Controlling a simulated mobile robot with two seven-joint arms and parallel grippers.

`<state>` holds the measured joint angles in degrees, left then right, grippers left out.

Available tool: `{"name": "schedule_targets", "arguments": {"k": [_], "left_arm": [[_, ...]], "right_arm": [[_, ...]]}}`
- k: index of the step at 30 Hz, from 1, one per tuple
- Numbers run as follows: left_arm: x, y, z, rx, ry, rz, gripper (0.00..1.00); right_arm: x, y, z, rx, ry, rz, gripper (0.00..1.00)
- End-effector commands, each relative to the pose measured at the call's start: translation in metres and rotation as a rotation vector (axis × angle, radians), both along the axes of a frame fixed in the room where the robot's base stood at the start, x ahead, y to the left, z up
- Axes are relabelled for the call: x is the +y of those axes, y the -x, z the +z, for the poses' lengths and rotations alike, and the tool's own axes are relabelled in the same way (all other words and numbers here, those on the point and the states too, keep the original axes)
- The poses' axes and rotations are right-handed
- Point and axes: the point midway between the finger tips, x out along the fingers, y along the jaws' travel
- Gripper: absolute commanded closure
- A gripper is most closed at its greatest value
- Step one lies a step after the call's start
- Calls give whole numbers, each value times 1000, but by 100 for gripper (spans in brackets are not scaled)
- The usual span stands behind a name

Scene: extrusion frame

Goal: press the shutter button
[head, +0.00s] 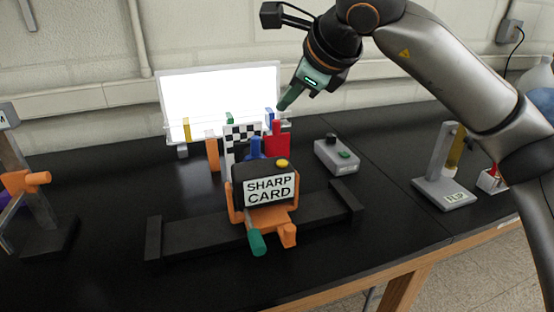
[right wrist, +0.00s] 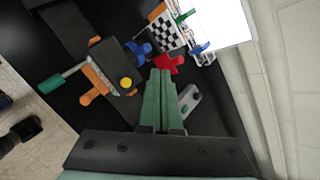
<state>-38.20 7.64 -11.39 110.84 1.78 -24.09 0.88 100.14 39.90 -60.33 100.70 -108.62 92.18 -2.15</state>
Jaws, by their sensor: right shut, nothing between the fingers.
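A black camera-like box (head: 243,171) sits in an orange cradle on a dark rail, with a "SHARP CARD" label on its front. A yellow round button (head: 282,163) is on its top right; it also shows in the right wrist view (right wrist: 126,83). A small grey box (head: 334,160) with a green button (head: 344,155) and a dark knob stands to the right, behind. My right gripper (head: 283,104) is shut and empty, its green fingers pointing down, above and behind the yellow button and apart from everything. My left gripper is not in view.
Behind the black box stand a checkered card (head: 236,135), a red piece (head: 276,138) and a bright white panel (head: 220,95). A grey stand (head: 445,194) is at right, an orange-clamped post (head: 36,179) at left.

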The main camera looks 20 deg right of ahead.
Motion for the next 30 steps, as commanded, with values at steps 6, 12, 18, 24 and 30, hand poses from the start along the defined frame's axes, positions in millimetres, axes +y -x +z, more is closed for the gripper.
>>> {"name": "schedule_targets", "arguments": {"k": [6,12,18,24,30], "left_arm": [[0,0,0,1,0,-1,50],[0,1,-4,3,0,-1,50],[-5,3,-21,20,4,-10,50],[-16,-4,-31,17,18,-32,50],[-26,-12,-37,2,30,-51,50]], "right_arm": [[-1,0,1,-2,3,-3,100],[-1,0,-4,-1,1,-2,100],[0,0,-27,-1,0,-1,100],[-1,0,-56,0,0,-2,100],[0,0,-79,-1,0,-1,100]]}}
